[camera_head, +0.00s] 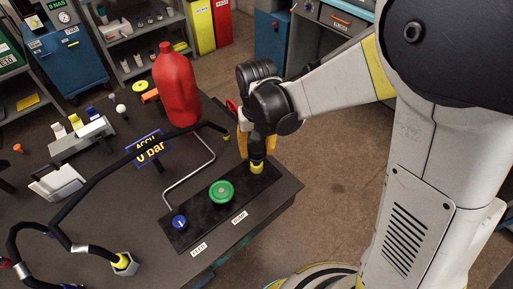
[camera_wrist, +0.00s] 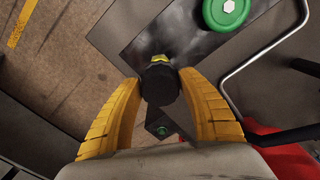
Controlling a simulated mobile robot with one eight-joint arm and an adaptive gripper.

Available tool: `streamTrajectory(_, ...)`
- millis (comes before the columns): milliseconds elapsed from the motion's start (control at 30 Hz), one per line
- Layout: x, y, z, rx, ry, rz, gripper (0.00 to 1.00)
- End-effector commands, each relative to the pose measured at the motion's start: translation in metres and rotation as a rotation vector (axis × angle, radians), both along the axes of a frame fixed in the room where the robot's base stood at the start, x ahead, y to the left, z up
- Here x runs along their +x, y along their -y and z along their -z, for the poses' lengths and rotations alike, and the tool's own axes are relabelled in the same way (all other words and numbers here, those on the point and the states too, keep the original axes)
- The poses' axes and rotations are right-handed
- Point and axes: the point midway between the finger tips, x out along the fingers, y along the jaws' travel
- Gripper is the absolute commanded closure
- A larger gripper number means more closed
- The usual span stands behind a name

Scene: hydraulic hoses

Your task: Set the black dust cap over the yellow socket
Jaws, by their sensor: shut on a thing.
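My gripper (camera_head: 255,150) is shut on the black dust cap (camera_wrist: 160,84), which sits between its two yellow fingers in the wrist view. In the head view the dark cap (camera_head: 257,158) is right over the yellow socket (camera_head: 257,168), at the far right end of a black plate. The socket shows only as a thin yellow edge (camera_wrist: 160,58) past the cap in the wrist view. The cap hides most of it there. I cannot tell whether the cap touches the socket or is just above it.
The black plate (camera_head: 202,209) also carries a green round fitting (camera_head: 221,192) and a blue one (camera_head: 180,222). A bent metal rod (camera_head: 190,178) and a red bottle (camera_head: 175,88) stand behind. Black hoses and an "ACCU 0 bar" sign (camera_head: 149,148) are to the left.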

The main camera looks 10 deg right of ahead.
Motion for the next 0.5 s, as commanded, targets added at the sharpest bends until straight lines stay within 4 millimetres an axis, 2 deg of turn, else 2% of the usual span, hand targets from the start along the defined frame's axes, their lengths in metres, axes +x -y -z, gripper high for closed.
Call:
streamTrajectory(33, 0.000, 0.000, 0.010, 0.000, 0.000, 0.000, 0.68)
streamTrajectory(200, 0.000, 0.000, 0.024, 0.000, 0.000, 0.000, 0.68)
streamTrajectory(500, 0.000, 0.000, 0.028, 0.000, 0.000, 0.000, 0.68)
